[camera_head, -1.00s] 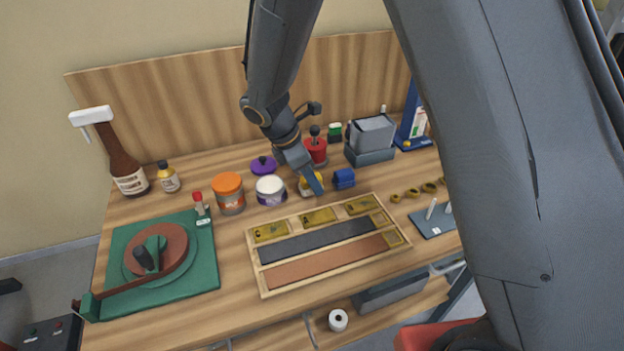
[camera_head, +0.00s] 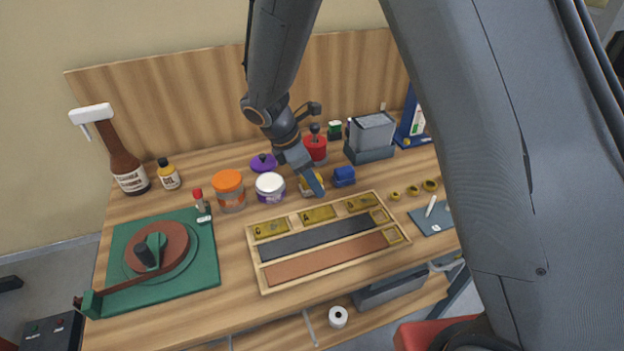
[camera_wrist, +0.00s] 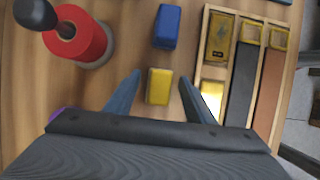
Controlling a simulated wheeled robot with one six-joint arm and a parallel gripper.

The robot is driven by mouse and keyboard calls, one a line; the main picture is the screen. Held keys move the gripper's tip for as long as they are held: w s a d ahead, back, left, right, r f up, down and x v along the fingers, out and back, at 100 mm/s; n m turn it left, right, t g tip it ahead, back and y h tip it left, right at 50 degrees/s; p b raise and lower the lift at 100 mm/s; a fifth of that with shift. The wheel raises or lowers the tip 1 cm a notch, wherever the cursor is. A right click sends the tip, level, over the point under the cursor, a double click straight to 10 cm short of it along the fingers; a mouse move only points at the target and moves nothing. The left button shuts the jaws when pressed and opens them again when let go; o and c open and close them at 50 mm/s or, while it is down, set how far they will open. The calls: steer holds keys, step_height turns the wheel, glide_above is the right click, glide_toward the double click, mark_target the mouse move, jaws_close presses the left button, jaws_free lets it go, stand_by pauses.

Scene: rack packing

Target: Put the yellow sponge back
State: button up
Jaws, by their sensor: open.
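The yellow sponge (camera_wrist: 159,87) lies on the wooden bench in the wrist view, between the fingertips of my gripper (camera_wrist: 160,82). The two fingers are apart, one on each side of it, with gaps showing. In the head view my gripper (camera_head: 317,188) is low over the bench, and the sponge (camera_head: 305,188) is partly hidden behind a finger. A blue block (camera_head: 344,176) sits just right of it; it also shows in the wrist view (camera_wrist: 167,27). I cannot tell how high the fingertips are above the bench.
A wooden rack (camera_head: 253,239) with yellow, dark and brown pieces lies in front of my gripper. A white-lidded jar (camera_head: 270,187) and an orange-lidded jar (camera_head: 229,190) stand to the left. A red holder (camera_head: 315,150) stands behind; it shows in the wrist view (camera_wrist: 80,42).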

steer(key=b+v, duration=0.3)
steer(key=v, duration=0.9)
steer(key=s+d+f+m+y, duration=0.1)
steer(key=s+d+m, duration=0.3)
steer(key=d+m, duration=0.2)
steer(key=s+d+f+m+y, duration=0.1)
steer(key=s+d+f+m, duration=0.1)
steer(key=s+d+m, duration=0.3)
steer(key=s+d+f+m+y, duration=0.2)
steer(key=s+d+m, duration=0.2)
steer(key=d+m, duration=0.4)
steer(key=shift+s+f+m, duration=0.1)
steer(key=shift+s+m, duration=0.25)
steer(key=shift+m, duration=0.55)
steer(key=shift+s+d, duration=0.15)
steer(key=shift+f, duration=0.1)
steer(key=shift+f+b, duration=0.2)
steer(key=shift+b, duration=0.1)
